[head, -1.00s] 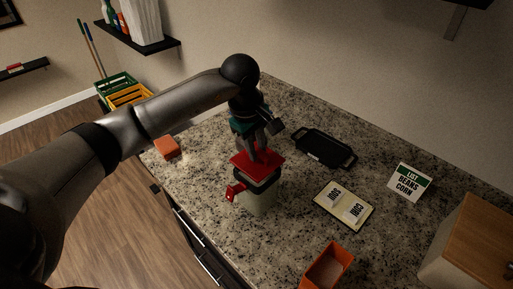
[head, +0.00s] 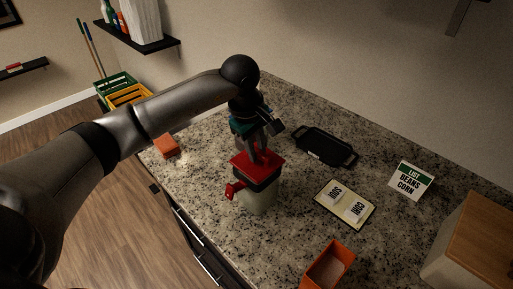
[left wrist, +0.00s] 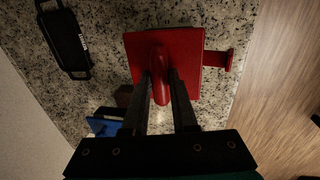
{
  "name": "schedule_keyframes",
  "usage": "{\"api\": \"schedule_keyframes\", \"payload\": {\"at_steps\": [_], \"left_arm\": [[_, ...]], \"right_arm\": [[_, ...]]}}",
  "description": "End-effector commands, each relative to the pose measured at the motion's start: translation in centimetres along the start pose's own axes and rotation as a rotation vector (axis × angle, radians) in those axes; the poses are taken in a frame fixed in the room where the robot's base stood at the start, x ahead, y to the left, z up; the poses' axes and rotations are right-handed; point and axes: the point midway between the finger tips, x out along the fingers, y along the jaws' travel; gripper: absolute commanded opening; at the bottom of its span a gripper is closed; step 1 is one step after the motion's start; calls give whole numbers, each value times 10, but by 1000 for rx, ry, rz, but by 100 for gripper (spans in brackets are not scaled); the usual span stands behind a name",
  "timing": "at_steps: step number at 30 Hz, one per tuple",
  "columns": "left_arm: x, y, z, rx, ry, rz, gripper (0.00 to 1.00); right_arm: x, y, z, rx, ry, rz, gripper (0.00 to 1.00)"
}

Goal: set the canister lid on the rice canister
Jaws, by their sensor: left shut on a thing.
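My left gripper (head: 258,150) is shut on the lid's knob from above. In the left wrist view the lid (left wrist: 190,80) lies flat between me and the canister, with its red knob (left wrist: 160,88) between the fingertips. The lid hides the canister's mouth. I cannot tell whether it rests fully on the rim. A red piece (head: 234,189) sticks out from the canister's side. My right gripper is not in view.
A black tray (head: 325,147) lies behind to the right. An orange block (head: 166,147) lies near the counter's left edge.

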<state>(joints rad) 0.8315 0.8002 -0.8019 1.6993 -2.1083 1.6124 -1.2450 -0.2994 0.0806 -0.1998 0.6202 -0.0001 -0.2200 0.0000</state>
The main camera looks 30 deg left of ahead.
Motion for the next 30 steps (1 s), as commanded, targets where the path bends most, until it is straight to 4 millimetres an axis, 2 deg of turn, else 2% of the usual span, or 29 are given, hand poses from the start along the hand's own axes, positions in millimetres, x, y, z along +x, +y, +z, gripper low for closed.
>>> {"api": "schedule_keyframes", "payload": {"at_steps": [7, 8, 16, 25, 30], "left_arm": [[6, -1, 0, -1, 0, 1, 0], [5, -1, 0, -1, 0, 1, 29], [4, -1, 0, -1, 0, 0, 60], [3, -1, 0, 0, 0, 0, 61], [-16, 0, -1, 1, 3, 5, 61]], "right_arm": [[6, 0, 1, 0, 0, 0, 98], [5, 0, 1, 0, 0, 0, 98], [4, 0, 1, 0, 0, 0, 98], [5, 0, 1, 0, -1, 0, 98], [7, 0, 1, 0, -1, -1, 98]]}}
